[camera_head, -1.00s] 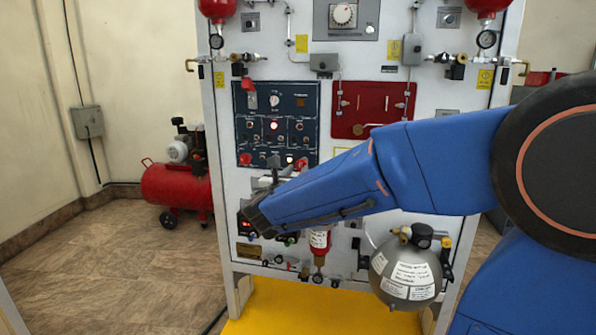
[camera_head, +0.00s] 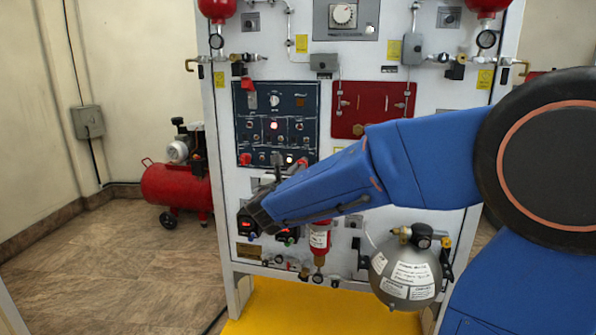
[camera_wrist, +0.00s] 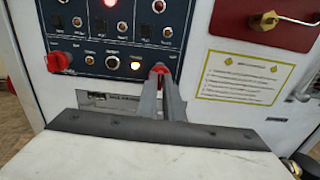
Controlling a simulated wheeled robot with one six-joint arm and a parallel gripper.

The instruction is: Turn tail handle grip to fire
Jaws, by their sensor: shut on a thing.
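My gripper (camera_wrist: 161,76) is shut on this red handle, one finger on each side. The fingers hide most of the handle, so its exact turn angle is hard to tell. In the head view the red handle (camera_head: 302,162) shows just above my blue forearm, and my gripper (camera_head: 277,170) reaches the panel's lower edge, partly hidden by the wrist.
A second red knob (camera_wrist: 58,62) is at the panel's lower left. A red panel (camera_head: 374,109) with a brass handle is to the right. A grey sphere tank (camera_head: 405,272) hangs below my arm. A red compressor (camera_head: 177,188) stands on the floor at left.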

